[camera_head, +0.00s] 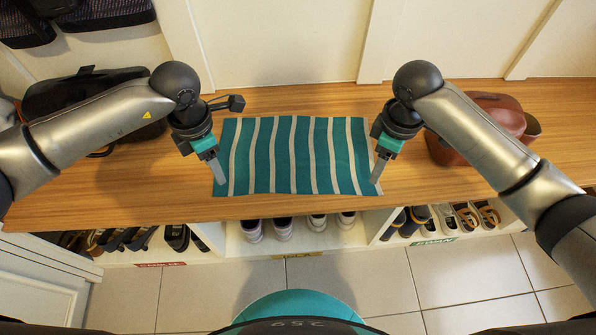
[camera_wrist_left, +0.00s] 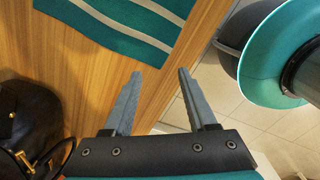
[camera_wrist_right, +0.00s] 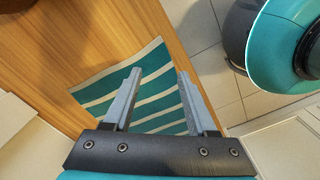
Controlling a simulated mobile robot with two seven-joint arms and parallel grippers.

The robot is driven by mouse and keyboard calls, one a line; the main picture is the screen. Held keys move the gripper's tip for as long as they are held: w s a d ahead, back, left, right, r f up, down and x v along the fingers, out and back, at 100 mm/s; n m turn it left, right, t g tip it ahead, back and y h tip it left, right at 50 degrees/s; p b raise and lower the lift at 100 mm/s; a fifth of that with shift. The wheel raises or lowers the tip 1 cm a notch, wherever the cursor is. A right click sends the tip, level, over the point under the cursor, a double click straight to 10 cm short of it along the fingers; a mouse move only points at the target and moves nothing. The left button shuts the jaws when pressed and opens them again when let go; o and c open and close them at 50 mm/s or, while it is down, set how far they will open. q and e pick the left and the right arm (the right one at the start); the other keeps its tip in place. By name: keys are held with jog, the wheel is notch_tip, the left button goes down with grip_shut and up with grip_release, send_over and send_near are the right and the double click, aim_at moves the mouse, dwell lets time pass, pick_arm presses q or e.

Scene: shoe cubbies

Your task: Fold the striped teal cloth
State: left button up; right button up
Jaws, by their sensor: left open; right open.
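The striped teal cloth (camera_head: 297,155) lies flat and spread out on the wooden bench top, with white stripes running front to back. My left gripper (camera_head: 219,183) is over its front left corner, and my right gripper (camera_head: 376,182) is over its front right corner. In the left wrist view the fingers (camera_wrist_left: 159,75) are apart and empty, with the cloth (camera_wrist_left: 120,25) beyond them. In the right wrist view the fingers (camera_wrist_right: 158,75) are apart, with part of the cloth (camera_wrist_right: 150,88) showing between and beside them. I cannot tell whether the fingertips touch the cloth.
A black bag (camera_head: 75,95) sits on the bench (camera_head: 300,98) at the left, and a brown leather bag (camera_head: 480,125) at the right. Shoe cubbies with several shoes (camera_head: 283,228) are below the front edge. A wall panel stands behind. Bench around the cloth is clear.

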aim_at(224, 191)
pick_arm(q)
jog(key=shift+f, duration=3.95)
pick_arm(e)
jog(key=shift+f, duration=4)
pick_arm(q)
jog(key=shift+f, duration=0.15)
pick_arm(e)
jog(key=shift+f, duration=0.15)
pick_arm(q)
jog(key=shift+c, duration=0.4)
pick_arm(e)
jog(key=shift+c, duration=0.4)
pick_arm(q)
jog(key=shift+a+f, duration=0.1)
grip_shut()
pick_arm(e)
jog(key=shift+s, duration=0.1)
grip_shut()
